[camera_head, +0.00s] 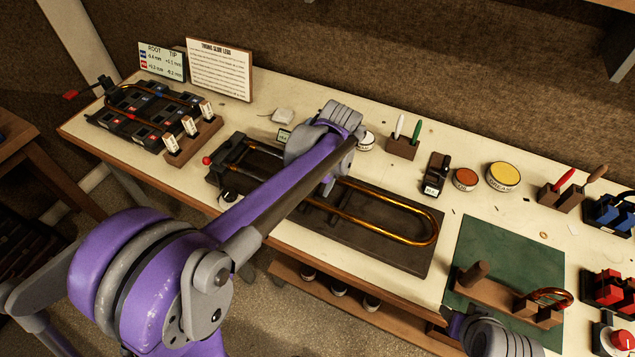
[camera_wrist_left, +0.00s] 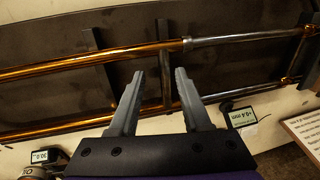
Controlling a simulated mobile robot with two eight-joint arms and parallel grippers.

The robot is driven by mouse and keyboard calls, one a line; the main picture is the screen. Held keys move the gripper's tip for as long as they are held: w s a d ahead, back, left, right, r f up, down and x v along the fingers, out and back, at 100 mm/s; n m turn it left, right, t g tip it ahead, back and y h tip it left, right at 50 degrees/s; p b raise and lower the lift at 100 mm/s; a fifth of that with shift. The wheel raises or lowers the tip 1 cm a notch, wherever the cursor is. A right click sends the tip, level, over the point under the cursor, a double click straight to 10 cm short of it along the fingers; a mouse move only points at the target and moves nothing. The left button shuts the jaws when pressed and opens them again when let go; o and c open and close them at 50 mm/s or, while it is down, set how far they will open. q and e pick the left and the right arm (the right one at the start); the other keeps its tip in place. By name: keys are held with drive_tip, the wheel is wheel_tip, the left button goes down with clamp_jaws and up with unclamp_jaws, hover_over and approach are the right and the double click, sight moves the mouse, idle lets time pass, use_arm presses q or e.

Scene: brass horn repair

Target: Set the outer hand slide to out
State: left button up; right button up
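The outer hand slide (camera_head: 424,213) is a long brass U-shaped tube on a dark board (camera_head: 388,255), its bow toward the right in the head view. In the left wrist view its two brass tubes (camera_wrist_left: 70,67) run across the picture and meet silvery inner tubes (camera_wrist_left: 240,38) on the right. My left gripper (camera_wrist_left: 155,80) is open over the slide, with a cross brace (camera_wrist_left: 167,88) between its fingers. Contact cannot be told. In the head view my left arm hides part of the slide. My right gripper (camera_head: 456,324) is at the lower right, its fingers unclear.
A small readout (camera_wrist_left: 243,117) shows beside the slide in the left wrist view. A dark rack (camera_head: 145,118) with tagged blocks stands at the left. Tins (camera_head: 503,176), pen holders and a green mat (camera_head: 508,255) with wooden supports lie to the right.

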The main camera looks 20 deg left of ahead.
use_arm(q)
drive_tip(key=shift+a, duration=0.1)
wheel_tip(320, 180, up, 11)
drive_tip(key=d, duration=0.2)
drive_tip(key=shift+f+p, duration=0.2)
drive_tip(key=shift+p, duration=0.1)
drive_tip(key=shift+s+d, duration=0.1)
drive_tip(key=s+f+t+h, duration=0.1)
drive_tip(key=s+f+t, duration=0.1)
drive_tip(key=s+f, duration=0.3)
drive_tip(key=s+f+t+h, duration=0.1)
drive_tip(key=s+f+t, duration=0.2)
drive_tip(key=s, duration=1)
wheel_tip(320, 180, down, 3)
drive_tip(key=shift+a+n, duration=0.2)
drive_tip(key=shift+n, duration=0.2)
drive_tip(key=shift+s+a, duration=0.1)
drive_tip(key=shift+s, duration=0.05)
